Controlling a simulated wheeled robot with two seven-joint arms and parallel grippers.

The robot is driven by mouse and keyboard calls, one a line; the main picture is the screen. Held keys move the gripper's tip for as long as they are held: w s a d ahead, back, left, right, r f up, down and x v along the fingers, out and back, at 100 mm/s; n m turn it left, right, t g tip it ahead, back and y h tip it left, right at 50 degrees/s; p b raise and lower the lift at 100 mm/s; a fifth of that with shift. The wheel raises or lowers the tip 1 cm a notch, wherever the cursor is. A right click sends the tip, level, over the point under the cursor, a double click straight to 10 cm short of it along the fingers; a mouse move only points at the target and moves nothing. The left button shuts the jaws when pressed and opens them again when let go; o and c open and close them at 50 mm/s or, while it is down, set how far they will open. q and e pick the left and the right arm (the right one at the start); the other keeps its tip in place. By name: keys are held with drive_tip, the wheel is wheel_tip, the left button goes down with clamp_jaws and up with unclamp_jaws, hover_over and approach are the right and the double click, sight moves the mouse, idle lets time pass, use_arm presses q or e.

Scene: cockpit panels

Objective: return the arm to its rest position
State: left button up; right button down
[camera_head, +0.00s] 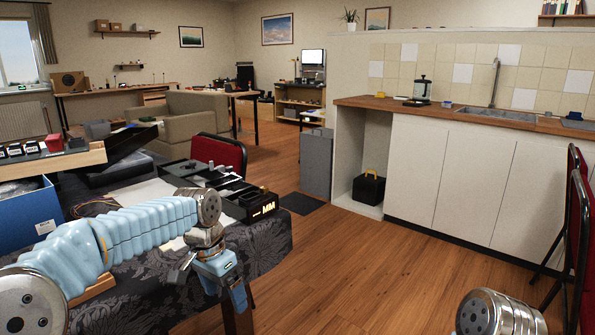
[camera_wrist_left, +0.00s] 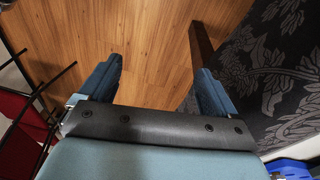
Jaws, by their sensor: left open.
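My left arm (camera_head: 130,235) comes in from the left over the table, in a light blue ribbed sleeve. My left gripper (camera_head: 226,296) hangs down at the table's front right edge in the head view. In the left wrist view its two blue fingers (camera_wrist_left: 158,82) are spread apart with nothing between them, and wooden floor shows beyond. Of my right arm only a metal joint (camera_head: 497,315) shows at the bottom right of the head view. The right gripper is out of view.
The table's dark patterned cloth (camera_head: 150,290) lies under my left arm. A black panel box (camera_head: 243,203) stands on it, near a blue bin (camera_head: 35,215) at the left. Red chairs stand behind the table (camera_head: 218,153) and at the far right (camera_head: 577,225). The wooden floor (camera_head: 370,275) between is free.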

use_arm(q)
drive_tip(key=s+d+f+n+h, duration=0.1)
drive_tip(key=s+d+f, duration=0.1)
drive_tip(key=f, duration=0.7)
drive_tip(key=s+d+f+n, duration=0.1)
drive_tip(key=s+f+n, duration=0.1)
drive_tip(key=f, duration=0.8)
drive_tip(key=s+d+f+n+h, duration=0.1)
drive_tip(key=s+d+f, duration=0.15)
drive_tip(key=f, duration=0.65)
drive_tip(key=s+f+n, duration=0.4)
drive_tip(key=s+f, duration=0.7)
drive_tip(key=s, duration=0.5)
drive_tip(key=shift+s+a+f+n+h, duration=0.2)
drive_tip(key=shift+a+n+h, duration=0.1)
drive_tip(key=shift+a+n, duration=0.1)
